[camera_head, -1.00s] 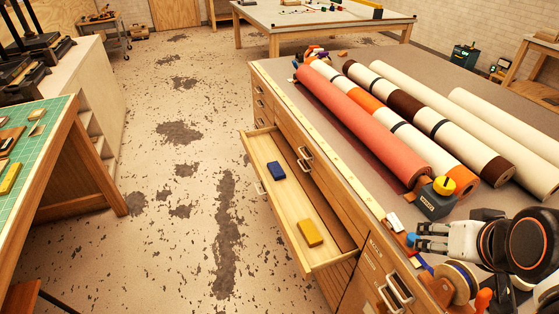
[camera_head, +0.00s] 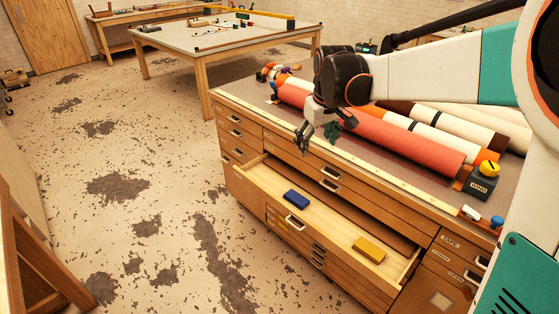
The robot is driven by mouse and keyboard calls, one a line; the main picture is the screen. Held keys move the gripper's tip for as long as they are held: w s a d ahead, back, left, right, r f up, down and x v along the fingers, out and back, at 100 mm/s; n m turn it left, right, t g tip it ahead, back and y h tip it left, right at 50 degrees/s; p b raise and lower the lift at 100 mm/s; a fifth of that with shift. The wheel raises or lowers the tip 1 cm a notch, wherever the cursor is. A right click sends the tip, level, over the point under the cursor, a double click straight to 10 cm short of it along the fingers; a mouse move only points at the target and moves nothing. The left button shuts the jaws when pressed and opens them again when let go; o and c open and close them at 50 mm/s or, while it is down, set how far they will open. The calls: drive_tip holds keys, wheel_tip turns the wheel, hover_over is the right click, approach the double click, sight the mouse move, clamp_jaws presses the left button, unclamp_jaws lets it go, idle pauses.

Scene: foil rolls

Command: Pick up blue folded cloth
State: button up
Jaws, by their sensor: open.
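A small dark blue folded cloth (camera_head: 296,198) lies in the open drawer (camera_head: 262,183), toward its left part. My gripper (camera_head: 304,146) points down, open and empty, above the cabinet's front edge. It is behind and above the blue cloth, clearly apart from it. A yellow folded cloth (camera_head: 369,248) lies in the same drawer, to the right of the blue one.
The drawer juts from a wooden cabinet (camera_head: 237,133). Several rolls, including a red one (camera_head: 400,145), lie on its top with a black box (camera_head: 481,187). Open floor (camera_head: 150,190) lies to the left. A large table (camera_head: 215,42) stands behind.

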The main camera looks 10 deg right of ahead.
drive_tip(key=w+f+n+g, duration=0.2)
drive_tip(key=w+f, duration=1)
drive_tip(key=n+g+b, duration=0.1)
drive_tip(key=b, duration=0.3)
hover_over(299, 199)
drive_tip(key=f, duration=2.3)
drive_tip(key=shift+s+a, duration=0.1)
drive_tip(key=shift+s, duration=0.1)
drive_tip(key=f, duration=0.1)
drive_tip(key=f+b, duration=0.1)
drive_tip(key=f, duration=0.1)
drive_tip(key=f+b, duration=0.1)
drive_tip(key=f, duration=0.1)
drive_tip(key=shift+w, duration=0.3)
drive_tip(key=shift+r, duration=0.1)
drive_tip(key=c, duration=1.2)
